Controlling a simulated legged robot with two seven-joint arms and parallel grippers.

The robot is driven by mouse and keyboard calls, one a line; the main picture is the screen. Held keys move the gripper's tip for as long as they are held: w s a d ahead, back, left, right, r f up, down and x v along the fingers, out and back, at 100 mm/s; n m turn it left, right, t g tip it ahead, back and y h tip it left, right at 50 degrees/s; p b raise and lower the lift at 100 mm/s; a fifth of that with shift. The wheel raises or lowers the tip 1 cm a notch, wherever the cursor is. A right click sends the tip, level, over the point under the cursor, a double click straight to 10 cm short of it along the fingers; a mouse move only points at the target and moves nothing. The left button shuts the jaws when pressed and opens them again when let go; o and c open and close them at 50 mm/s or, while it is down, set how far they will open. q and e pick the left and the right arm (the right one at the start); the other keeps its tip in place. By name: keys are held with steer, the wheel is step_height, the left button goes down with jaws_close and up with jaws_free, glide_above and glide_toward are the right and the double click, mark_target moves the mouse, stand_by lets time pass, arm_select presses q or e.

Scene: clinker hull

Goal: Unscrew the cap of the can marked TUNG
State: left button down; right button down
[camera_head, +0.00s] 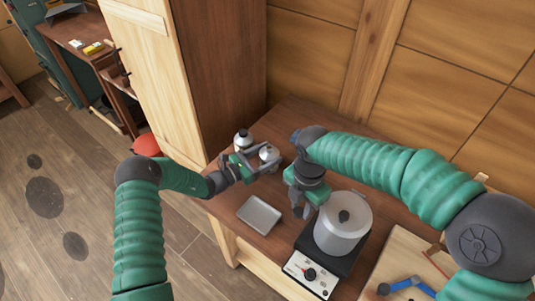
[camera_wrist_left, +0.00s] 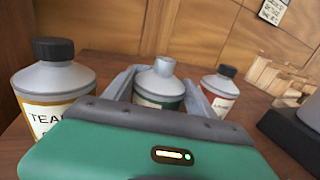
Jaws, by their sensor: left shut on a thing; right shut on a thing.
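My left gripper (camera_head: 266,162) is shut around a grey can (camera_head: 269,152) with a green label. In the left wrist view this can (camera_wrist_left: 160,85) stands upright between the jaws (camera_wrist_left: 158,99), and its pale neck shows no black cap. Its label lettering is hidden, so I cannot read TUNG. My right gripper (camera_head: 302,212) points down just left of the pot, apart from the can. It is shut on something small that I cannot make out.
A black-capped can marked TEAK (camera_wrist_left: 57,88) stands left of the held can; a red-labelled one (camera_wrist_left: 220,88) stands right. A grey tray (camera_head: 259,215) lies in front. A lidded pot (camera_head: 342,232) sits on a hotplate (camera_head: 309,276). A tall cabinet (camera_head: 216,75) rises behind left.

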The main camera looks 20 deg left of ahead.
arm_select(q)
steer(key=shift+d, duration=0.3)
steer(key=c, duration=0.7)
jaws_free()
steer(key=shift+s, duration=0.1)
steer(key=o, duration=0.4)
steer(key=shift+a+f, duration=0.1)
steer(key=shift+a, duration=0.1)
